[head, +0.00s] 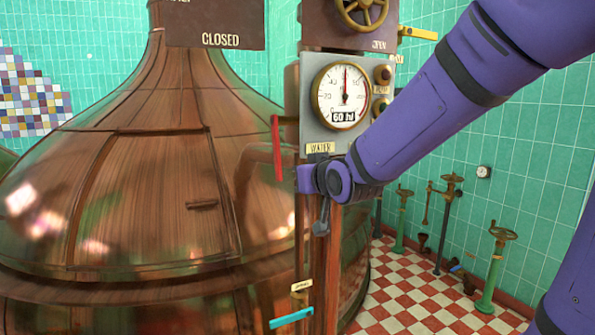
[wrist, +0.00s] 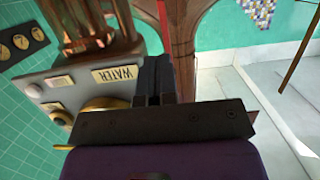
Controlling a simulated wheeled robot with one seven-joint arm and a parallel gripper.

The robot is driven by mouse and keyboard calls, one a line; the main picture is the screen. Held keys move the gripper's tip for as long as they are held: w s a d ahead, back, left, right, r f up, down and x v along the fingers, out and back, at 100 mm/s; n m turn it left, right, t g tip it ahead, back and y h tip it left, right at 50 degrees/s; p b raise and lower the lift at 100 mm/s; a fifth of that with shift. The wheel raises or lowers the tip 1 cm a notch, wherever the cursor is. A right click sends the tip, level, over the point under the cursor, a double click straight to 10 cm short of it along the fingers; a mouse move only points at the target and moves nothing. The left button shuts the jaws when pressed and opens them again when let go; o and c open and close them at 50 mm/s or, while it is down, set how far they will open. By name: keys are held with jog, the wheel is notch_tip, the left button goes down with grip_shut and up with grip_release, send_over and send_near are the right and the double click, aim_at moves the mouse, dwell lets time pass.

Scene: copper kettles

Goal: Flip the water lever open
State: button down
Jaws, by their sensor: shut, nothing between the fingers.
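The red lever (head: 277,147) hangs straight down at the left side of the grey gauge panel (head: 306,100). The yellow WATER label (head: 320,148) is at the panel's bottom edge. My gripper (head: 305,180) is just below that label, to the lower right of the red lever and apart from it in the head view; its fingertips are hard to make out there. In the wrist view my gripper's dark fingers (wrist: 154,80) are together and empty, beside the upside-down WATER label (wrist: 116,75). A narrow red strip (wrist: 162,18), probably the red lever, shows beyond the fingertips.
A large copper kettle (head: 150,190) fills the left. A round gauge (head: 342,97) and dark knobs (head: 382,75) are on the panel. A blue lever (head: 291,318) is low, a yellow lever (head: 418,33) high. Green valve stands (head: 497,265) stand on the checkered floor (head: 410,300).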

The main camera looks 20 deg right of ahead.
jog(key=shift+v, duration=0.9)
jog(key=shift+f, duration=0.25)
jog(key=s+f+g, duration=0.1)
jog(key=s+g, duration=0.9)
jog(key=s, duration=1.4)
jog(key=shift+s+d+f, duration=0.15)
jog(key=shift+s+f, duration=0.15)
jog(key=shift+f, duration=0.1)
